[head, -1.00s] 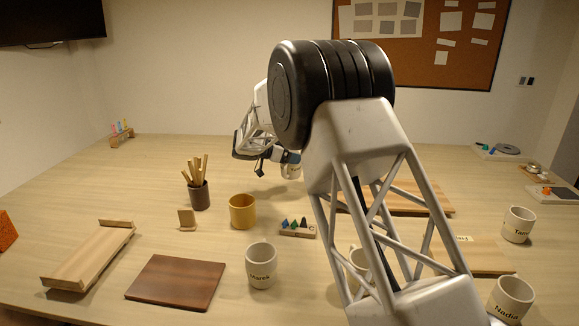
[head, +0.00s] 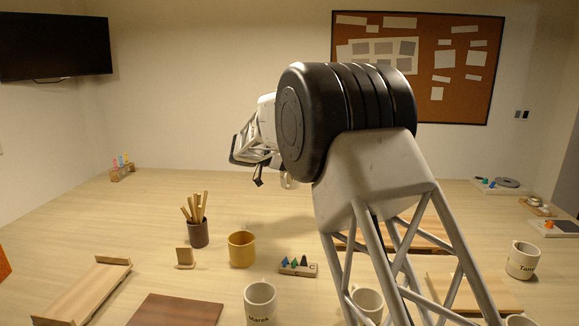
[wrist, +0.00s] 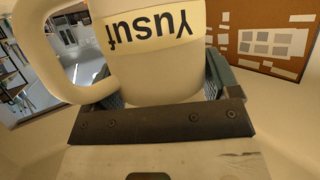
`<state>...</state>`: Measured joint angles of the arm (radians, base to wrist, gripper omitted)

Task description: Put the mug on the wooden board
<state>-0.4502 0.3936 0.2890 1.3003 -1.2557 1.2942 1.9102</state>
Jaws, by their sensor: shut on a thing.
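In the wrist view a cream mug (wrist: 158,78) labelled "Yusuf" sits between the fingers of my gripper (wrist: 160,98). The lettering appears upside down, and the handle is on the left. My gripper is shut on this mug and holds it up in the air. In the head view my arm mostly hides the gripper; only a pale sliver of the mug (head: 288,182) shows beside the elbow. Several wooden boards lie on the table: a dark brown board (head: 175,312) at front left, a brown board (head: 425,231) behind my arm, and a pale board (head: 480,292) at right.
Standing mugs include one marked Marek (head: 260,303), one partly behind my arm (head: 368,302) and one at right (head: 521,261). A yellow mug (head: 242,250), tool cup (head: 198,233), small block stand (head: 298,269) and wooden tray (head: 88,291) occupy the left and middle.

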